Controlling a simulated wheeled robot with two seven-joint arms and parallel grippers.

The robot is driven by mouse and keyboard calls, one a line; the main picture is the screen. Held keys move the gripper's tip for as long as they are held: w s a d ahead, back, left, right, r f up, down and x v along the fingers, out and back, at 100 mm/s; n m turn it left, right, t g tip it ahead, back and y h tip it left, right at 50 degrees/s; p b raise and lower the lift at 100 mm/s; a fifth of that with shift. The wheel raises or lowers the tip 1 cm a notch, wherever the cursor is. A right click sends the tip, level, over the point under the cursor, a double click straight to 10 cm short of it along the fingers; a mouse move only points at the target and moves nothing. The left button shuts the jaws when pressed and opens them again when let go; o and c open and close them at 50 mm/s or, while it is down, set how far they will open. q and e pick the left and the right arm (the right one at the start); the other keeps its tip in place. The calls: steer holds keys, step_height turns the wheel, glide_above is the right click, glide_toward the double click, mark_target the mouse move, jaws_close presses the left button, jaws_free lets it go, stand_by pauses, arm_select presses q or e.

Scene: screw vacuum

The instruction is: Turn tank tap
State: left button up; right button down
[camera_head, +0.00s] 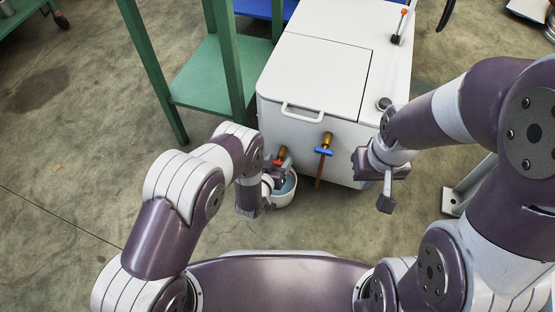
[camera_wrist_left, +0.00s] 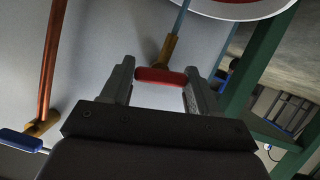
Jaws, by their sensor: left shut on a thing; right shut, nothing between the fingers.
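The white tank (camera_head: 318,60) stands in front of me with two brass taps on its front. The left tap has a red handle (camera_head: 281,163), which also shows between the fingers in the left wrist view (camera_wrist_left: 160,77). My left gripper (camera_head: 269,176) is shut on this red handle. A pale blue stream (camera_wrist_left: 181,20) runs from this tap's brass spout toward a white bucket (camera_head: 285,192) below it. The right tap has a blue handle (camera_head: 323,151) and a copper pipe (camera_head: 319,172) below. My right gripper (camera_head: 387,190) is shut and empty, right of the tank front.
A green metal stand (camera_head: 205,70) is left of the tank, close to my left arm. A white handle (camera_head: 302,113) sticks out at the lid's front edge. A grey metal foot (camera_head: 453,200) stands on the floor at the right.

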arm_select(q)
steer(key=shift+s+m+y, duration=0.1)
steer(key=shift+m+y, duration=0.5)
steer(key=shift+m, duration=0.2)
steer(key=shift+p, duration=0.3)
steer(key=o, duration=1)
steer(key=shift+c, duration=0.2)
steer(key=p+v, duration=0.6)
steer(key=v, duration=0.6)
steer(key=shift+s+p, duration=0.35)
